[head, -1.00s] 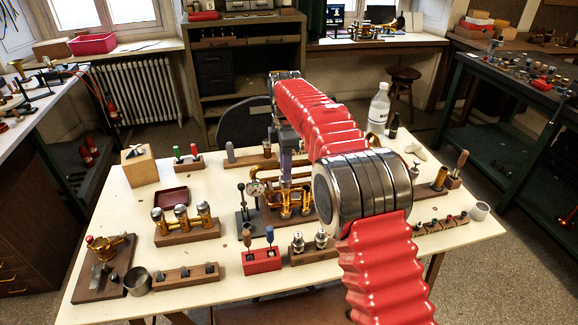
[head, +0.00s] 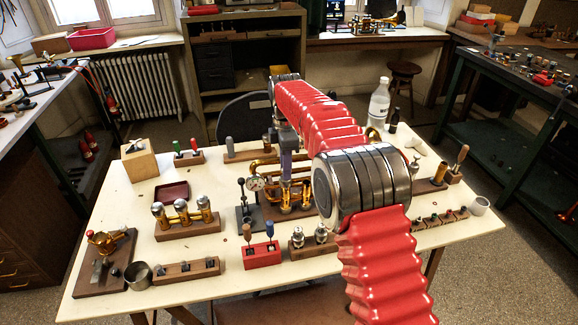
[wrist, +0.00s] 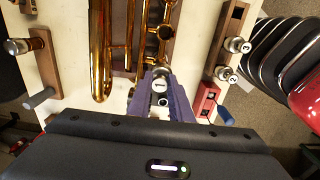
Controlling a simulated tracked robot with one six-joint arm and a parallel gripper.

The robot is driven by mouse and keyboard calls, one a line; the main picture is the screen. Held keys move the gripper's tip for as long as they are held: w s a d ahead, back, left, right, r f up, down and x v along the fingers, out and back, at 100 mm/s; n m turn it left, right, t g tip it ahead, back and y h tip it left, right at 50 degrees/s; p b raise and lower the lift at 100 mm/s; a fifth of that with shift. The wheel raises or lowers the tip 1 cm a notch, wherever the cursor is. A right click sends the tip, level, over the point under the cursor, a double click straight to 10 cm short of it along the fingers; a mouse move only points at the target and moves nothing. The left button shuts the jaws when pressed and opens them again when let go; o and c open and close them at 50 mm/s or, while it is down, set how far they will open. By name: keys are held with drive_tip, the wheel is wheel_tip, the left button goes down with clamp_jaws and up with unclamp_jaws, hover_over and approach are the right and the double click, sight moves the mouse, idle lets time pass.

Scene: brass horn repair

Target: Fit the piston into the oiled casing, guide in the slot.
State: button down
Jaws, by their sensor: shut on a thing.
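My gripper (wrist: 160,98) has purple fingers and is shut on a silver-topped piston (wrist: 160,86) marked 1. In the head view my gripper (head: 287,178) points down over the brass horn (head: 262,187) at the middle of the table. In the wrist view a round, dark valve casing opening (wrist: 166,32) shows beyond the piston. The piston's lower end and its guide are hidden. I cannot tell whether the piston is inside a casing or above it. Two more silver-topped pistons (head: 321,234) stand in a wooden rack in front of the horn.
A red block (head: 262,257) with two handled tools stands at the front. A wooden rack of brass casings (head: 187,229) is at the left, near a dark red tray (head: 171,192). My arm hides part of the table's right side.

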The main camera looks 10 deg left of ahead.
drive_tip(key=shift+f, duration=0.65)
drive_tip(key=c, duration=1.5)
unclamp_jaws()
drive_tip(key=shift+c, duration=0.2)
wheel_tip(320, 180, up, 14)
drive_tip(key=shift+f, duration=0.15)
